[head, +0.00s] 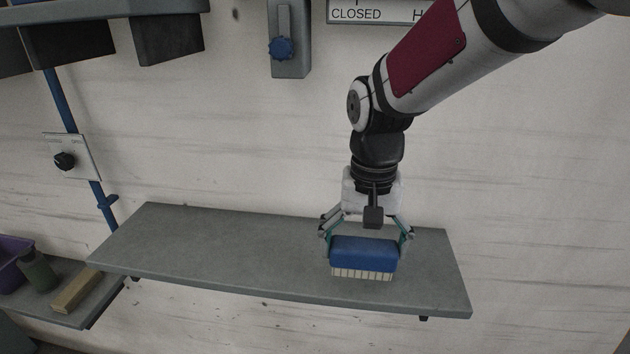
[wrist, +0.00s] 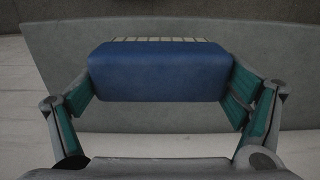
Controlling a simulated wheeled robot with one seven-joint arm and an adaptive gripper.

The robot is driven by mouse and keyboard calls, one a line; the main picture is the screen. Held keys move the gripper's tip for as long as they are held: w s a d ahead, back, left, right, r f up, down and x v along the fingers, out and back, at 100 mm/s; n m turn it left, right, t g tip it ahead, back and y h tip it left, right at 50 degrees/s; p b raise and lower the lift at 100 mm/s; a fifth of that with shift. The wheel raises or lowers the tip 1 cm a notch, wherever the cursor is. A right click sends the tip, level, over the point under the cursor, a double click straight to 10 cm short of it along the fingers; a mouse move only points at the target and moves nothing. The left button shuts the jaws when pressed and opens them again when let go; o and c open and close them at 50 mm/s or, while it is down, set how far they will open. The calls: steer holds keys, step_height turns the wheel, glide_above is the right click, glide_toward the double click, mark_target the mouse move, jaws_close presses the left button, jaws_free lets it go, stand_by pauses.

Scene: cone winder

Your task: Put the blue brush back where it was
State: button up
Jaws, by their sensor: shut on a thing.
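The blue brush (head: 363,253) has a blue block body and pale bristles pointing down. My gripper (head: 366,240) is shut on it, one finger at each end of the block. The brush is upright over the right half of a grey shelf (head: 220,250). I cannot tell whether the bristles touch the shelf or hang just above it. In the wrist view the brush (wrist: 160,72) lies between the two green-padded fingers (wrist: 160,88), with the bristle row showing at its far edge.
A lower shelf (head: 98,308) at the left holds a purple bin (head: 12,262), a dark green bottle (head: 38,272) and a tan block (head: 76,291). The grey shelf's left half is clear.

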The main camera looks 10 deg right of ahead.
mark_target(371, 239)
steer(key=w+d, duration=0.1)
steer(key=w, duration=0.1)
steer(key=w+d, duration=0.2)
steer(key=w, duration=0.1)
steer(key=shift+w+d+f, duration=0.35)
steer(key=shift+f+p, duration=0.6)
steer(key=shift+f, duration=1.15)
steer(key=shift+f, duration=0.1)
steer(key=o, duration=1.1)
steer(key=shift+c, duration=0.2)
